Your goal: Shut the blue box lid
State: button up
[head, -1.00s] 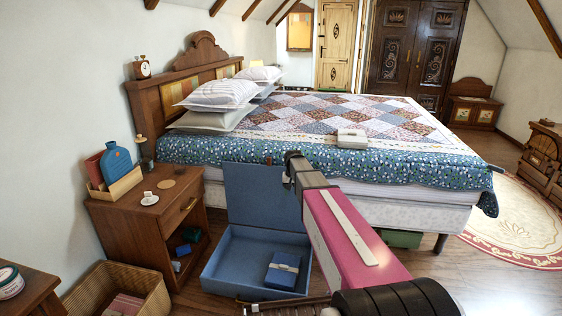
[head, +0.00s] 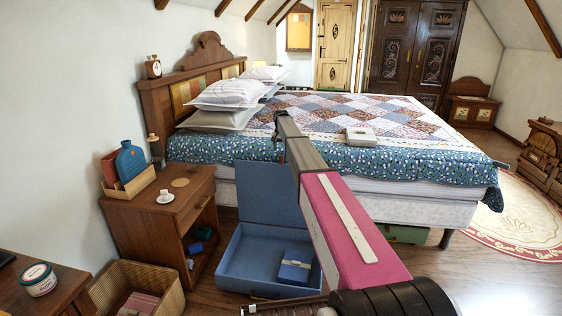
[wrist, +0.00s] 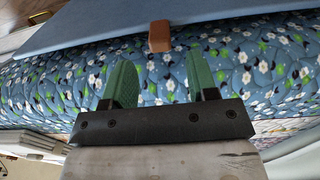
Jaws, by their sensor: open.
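The blue box (head: 238,262) stands on the floor beside the bed, with its lid (head: 262,188) raised roughly upright. A small dark blue box with a pale band (head: 295,266) lies inside it. In the wrist view the lid (wrist: 140,22) crosses the top, with a brown tab (wrist: 159,36) at its edge. My gripper (wrist: 161,84) is open and empty, its two green fingers pointing towards the lid's edge and apart from it. In the head view my arm reaches above the lid and hides part of its right side; the fingers are hard to make out there.
The bed with a flowered quilt (head: 330,157) is behind the box. A wooden nightstand (head: 150,222) stands close on the left, and a wicker basket (head: 165,286) is at the front left. A pale case (head: 360,135) lies on the bed. Open floor is at right.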

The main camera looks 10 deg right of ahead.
aim_at(281, 155)
notch_tip(281, 155, down, 7)
jog(key=shift+f, duration=0.2)
jog(key=shift+s, duration=0.1)
grip_shut()
